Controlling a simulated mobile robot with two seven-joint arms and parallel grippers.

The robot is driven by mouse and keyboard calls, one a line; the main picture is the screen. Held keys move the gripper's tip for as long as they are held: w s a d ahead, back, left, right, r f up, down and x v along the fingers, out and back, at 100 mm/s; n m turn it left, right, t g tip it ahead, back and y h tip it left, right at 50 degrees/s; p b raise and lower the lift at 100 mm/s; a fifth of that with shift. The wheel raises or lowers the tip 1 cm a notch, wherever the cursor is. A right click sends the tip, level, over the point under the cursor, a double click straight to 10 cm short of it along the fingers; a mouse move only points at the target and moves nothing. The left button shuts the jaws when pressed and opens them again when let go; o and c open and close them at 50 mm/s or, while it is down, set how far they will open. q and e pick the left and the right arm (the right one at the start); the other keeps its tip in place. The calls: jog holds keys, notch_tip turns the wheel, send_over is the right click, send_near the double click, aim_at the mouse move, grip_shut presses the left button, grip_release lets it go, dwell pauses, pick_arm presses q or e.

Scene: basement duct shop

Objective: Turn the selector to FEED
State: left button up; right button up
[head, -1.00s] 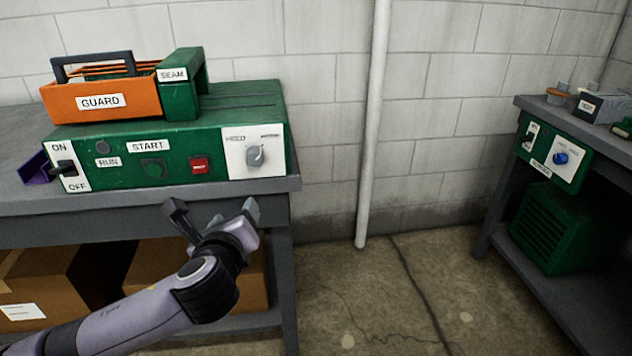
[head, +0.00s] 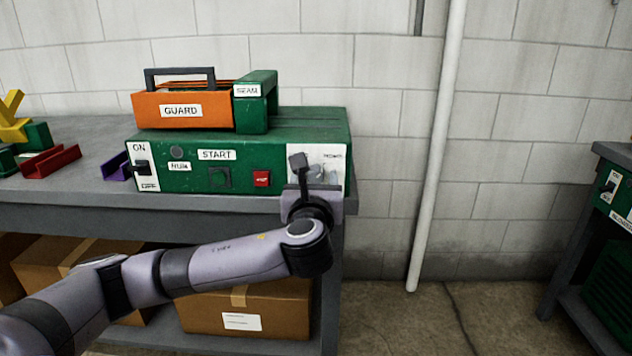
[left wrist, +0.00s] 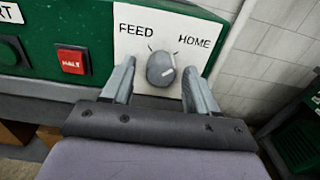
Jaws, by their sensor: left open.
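The selector is a grey round knob (left wrist: 160,69) on a white plate (left wrist: 138,17) at the right end of the green machine (head: 180,181). The plate reads FEED at upper left and HOME at upper right. A pale mark shows on the knob's right side, towards HOME rather than FEED. My left gripper (left wrist: 159,76) is open, its fingers on either side of the knob in the left wrist view; contact cannot be told. In the head view the left gripper (head: 314,172) partly hides the knob and plate. My right gripper is in neither view.
A red HALT button (left wrist: 73,61) sits just left of the plate. An orange guard (head: 190,108) rests on the machine. The machine stands on a grey bench (head: 85,160) with boxes below. A white pipe (head: 437,150) runs down the wall to the right.

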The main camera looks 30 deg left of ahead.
pick_arm(q)
jog(key=shift+w+a, duration=0.2)
jog(key=shift+w, duration=0.1)
jog(key=c, duration=1)
jog(key=shift+c, duration=0.2)
